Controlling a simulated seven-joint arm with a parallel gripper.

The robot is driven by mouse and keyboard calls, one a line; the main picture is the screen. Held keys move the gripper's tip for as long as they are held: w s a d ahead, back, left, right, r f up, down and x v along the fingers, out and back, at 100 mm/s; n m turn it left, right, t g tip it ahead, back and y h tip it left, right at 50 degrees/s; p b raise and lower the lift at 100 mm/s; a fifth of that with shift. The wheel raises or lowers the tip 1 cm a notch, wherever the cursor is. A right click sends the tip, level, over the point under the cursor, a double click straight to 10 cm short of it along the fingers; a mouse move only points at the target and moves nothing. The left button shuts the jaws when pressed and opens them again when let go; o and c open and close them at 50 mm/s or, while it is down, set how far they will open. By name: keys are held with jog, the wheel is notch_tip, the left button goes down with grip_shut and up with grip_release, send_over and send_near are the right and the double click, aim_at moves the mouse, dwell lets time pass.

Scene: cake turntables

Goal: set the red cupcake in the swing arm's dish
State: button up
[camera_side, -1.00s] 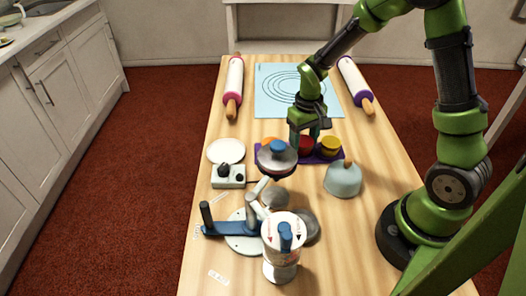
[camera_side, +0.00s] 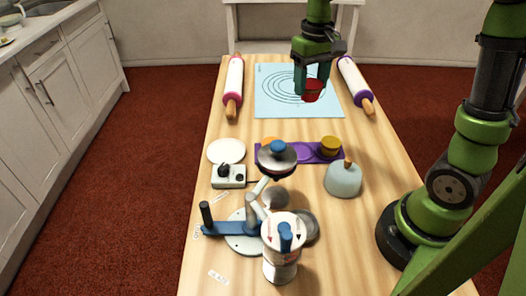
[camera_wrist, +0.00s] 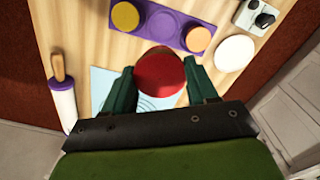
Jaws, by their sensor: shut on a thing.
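The red cupcake (camera_side: 313,91) is between the fingers of my gripper (camera_side: 313,84), which is shut on it and holds it raised over the blue mat. It also shows in the wrist view (camera_wrist: 159,72) between the two green fingers. The swing-arm device (camera_side: 232,228) stands at the front left of the table on a pale round base, with a blue bar and grey links. A round grey dish-like part with a blue knob (camera_side: 278,148) sits high on one link. Other grey round parts (camera_side: 275,199) show lower down; I cannot tell for sure which is the dish.
The purple tray (camera_side: 290,152) holds a yellow cupcake (camera_side: 330,145) and an orange one (camera_wrist: 198,39). A blue-grey dome (camera_side: 343,179), white canister (camera_side: 283,260), control box (camera_side: 229,175) and white plate (camera_side: 226,151) stand nearby. Rolling pins (camera_side: 234,85) (camera_side: 356,85) flank the blue mat (camera_side: 270,105).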

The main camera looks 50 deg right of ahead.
aim_at(309, 86)
notch_tip(309, 86, up, 3)
jog(key=shift+s+a+r+n, duration=0.15)
jog(key=shift+a+r+n, duration=0.1)
jog(key=shift+a+n, duration=0.25)
jog(key=s+a+n, duration=1.5)
jog(key=a+n, duration=0.3)
jog(key=a, duration=0.1)
notch_tip(309, 86, down, 15)
jog(key=shift+w, duration=0.15)
jog(key=shift+f, duration=2.25)
jog(key=shift+f, duration=0.1)
